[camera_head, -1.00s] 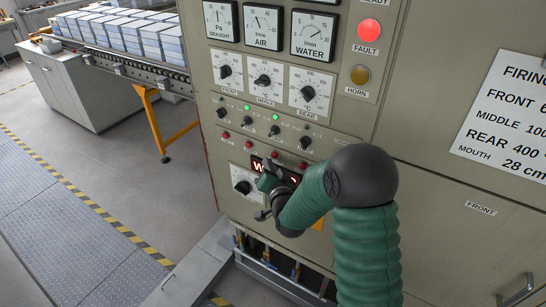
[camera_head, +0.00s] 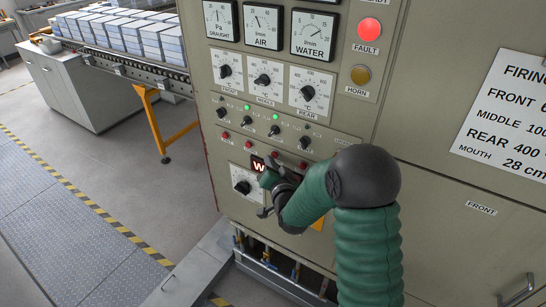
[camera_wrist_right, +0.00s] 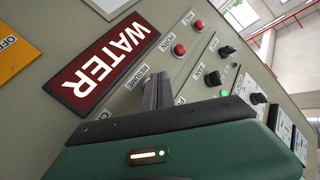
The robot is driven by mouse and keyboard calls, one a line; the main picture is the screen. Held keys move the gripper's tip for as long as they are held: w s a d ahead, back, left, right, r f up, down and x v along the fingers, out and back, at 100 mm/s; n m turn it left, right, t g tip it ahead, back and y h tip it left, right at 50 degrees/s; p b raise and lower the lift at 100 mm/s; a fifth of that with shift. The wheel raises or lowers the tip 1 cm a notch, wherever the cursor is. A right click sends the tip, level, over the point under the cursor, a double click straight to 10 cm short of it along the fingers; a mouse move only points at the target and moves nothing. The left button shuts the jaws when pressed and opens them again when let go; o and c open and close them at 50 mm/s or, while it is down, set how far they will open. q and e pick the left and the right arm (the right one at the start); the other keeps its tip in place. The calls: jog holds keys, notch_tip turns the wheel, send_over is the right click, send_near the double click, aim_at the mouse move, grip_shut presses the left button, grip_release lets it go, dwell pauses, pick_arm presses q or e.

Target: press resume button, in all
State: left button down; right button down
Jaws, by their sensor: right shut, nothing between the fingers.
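My right gripper (camera_head: 277,170) reaches to the control panel (camera_head: 330,143), in front of the red display. In the right wrist view its fingers (camera_wrist_right: 157,88) are shut and empty, with the tips at the panel beside the label RESUME (camera_wrist_right: 138,80). The resume button itself is hidden by the fingers. I cannot tell whether the tips touch it. The display (camera_wrist_right: 108,64) reads WATER. A red button (camera_wrist_right: 180,50) labelled HORN sits beside the fingers. My left gripper is not in view.
A red FAULT lamp (camera_head: 369,29) is lit above an amber HORN lamp (camera_head: 360,75). Knobs, such as the dial (camera_head: 242,187), and small switches surround my gripper. A conveyor (camera_head: 120,60) with blue-grey blocks stands at the left; the floor before it is clear.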

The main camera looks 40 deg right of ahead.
jog(key=shift+w+d, duration=0.15)
jog(key=shift+d, duration=0.2)
dwell(0.3)
dwell(0.4)
jog(key=shift+s+a, duration=0.4)
jog(key=shift+a, duration=0.4)
jog(key=shift+a+b, duration=0.1)
jog(key=shift+b, duration=0.2)
jog(key=a, duration=0.1)
jog(key=s+a, duration=0.1)
jog(key=a, duration=0.1)
jog(key=s+a, duration=0.1)
jog(key=shift+a+b, duration=0.3)
